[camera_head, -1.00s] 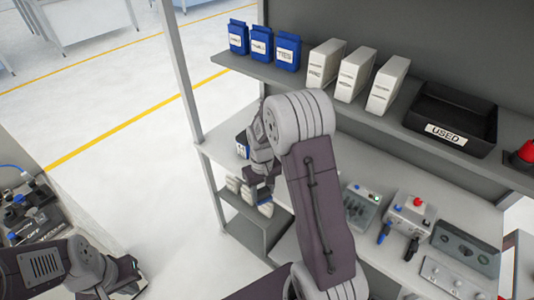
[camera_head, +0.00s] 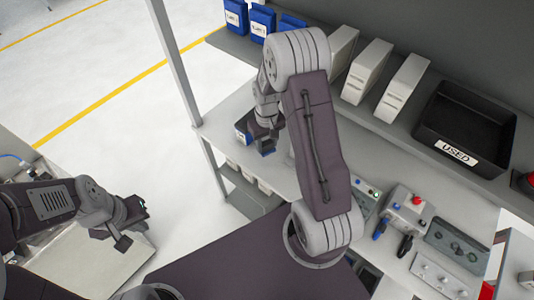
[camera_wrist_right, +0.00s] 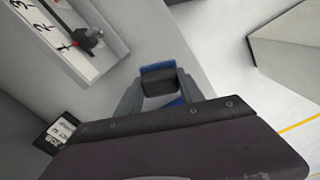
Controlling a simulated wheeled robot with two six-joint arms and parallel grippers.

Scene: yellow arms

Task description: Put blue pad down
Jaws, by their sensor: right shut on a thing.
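My right gripper (camera_head: 266,138) is over the left part of the workbench (camera_head: 218,133), in front of the upright shelf unit. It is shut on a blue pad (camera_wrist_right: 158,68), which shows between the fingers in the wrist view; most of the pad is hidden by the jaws. In the head view a dark blue patch at the fingertips (camera_head: 267,149) fits this pad. I cannot tell whether it touches the bench. A blue and white item (camera_head: 241,131) shows just left of the gripper. My left gripper (camera_head: 132,222) is empty at lower left; its jaw opening is unclear.
The upper shelf holds blue packs (camera_head: 262,20), white packs (camera_head: 369,72) and a black bin labelled USED (camera_head: 465,125). Control boxes (camera_head: 405,218) stand on the bench to the right. White boxes (camera_head: 248,175) sit on the lower shelf. A number-marked panel (camera_wrist_right: 75,35) shows in the wrist view.

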